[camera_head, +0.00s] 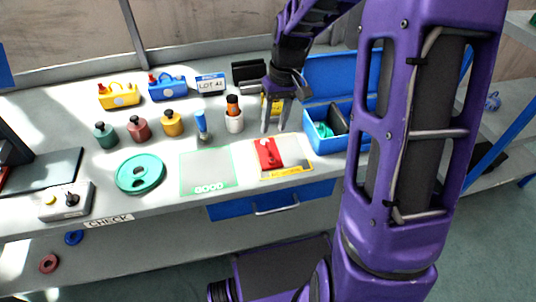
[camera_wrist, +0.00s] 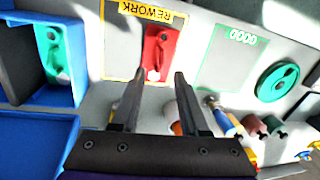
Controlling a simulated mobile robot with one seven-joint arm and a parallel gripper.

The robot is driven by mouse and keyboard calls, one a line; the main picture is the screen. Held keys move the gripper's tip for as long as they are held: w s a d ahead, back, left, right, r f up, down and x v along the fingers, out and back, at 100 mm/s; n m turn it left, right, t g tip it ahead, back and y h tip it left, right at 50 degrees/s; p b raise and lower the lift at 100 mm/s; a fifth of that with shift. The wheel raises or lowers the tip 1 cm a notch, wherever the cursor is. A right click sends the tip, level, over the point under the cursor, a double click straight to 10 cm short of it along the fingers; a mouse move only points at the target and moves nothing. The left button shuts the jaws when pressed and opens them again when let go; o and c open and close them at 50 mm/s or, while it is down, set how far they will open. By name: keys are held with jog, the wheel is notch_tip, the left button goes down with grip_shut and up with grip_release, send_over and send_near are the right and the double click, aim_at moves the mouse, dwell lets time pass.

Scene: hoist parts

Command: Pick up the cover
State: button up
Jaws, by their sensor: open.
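No part in view is labelled as the cover, so I cannot tell for sure which one it is. A red plate-like part with a raised handle shape (camera_head: 268,153) lies on the REWORK mat (camera_head: 295,156); it also shows in the wrist view (camera_wrist: 159,50). A teal part of similar shape (camera_wrist: 50,55) lies in the blue box (camera_wrist: 78,35). A round teal disc (camera_head: 140,174) lies flat on the bench, left of the GOOD mat (camera_head: 206,184). My gripper (camera_head: 274,124) is open and empty above the bench, behind the red part. Its fingers show in the wrist view (camera_wrist: 160,76).
Small dark-capped bottles (camera_head: 139,128), a blue-topped tube (camera_head: 201,125) and a white cup with an orange item (camera_head: 234,120) stand left of my gripper. Yellow and blue containers (camera_head: 118,96) stand at the back. A switch box (camera_head: 66,200) sits at the front left.

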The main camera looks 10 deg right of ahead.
aim_at(269, 145)
jog(key=f, duration=0.3)
jog(key=a+f+b, duration=0.1)
jog(key=f, duration=0.2)
jog(key=shift+s+a+f, duration=0.1)
jog(key=shift+a+f, duration=0.05)
jog(key=shift+f, duration=0.15)
grip_shut()
dwell(1.2)
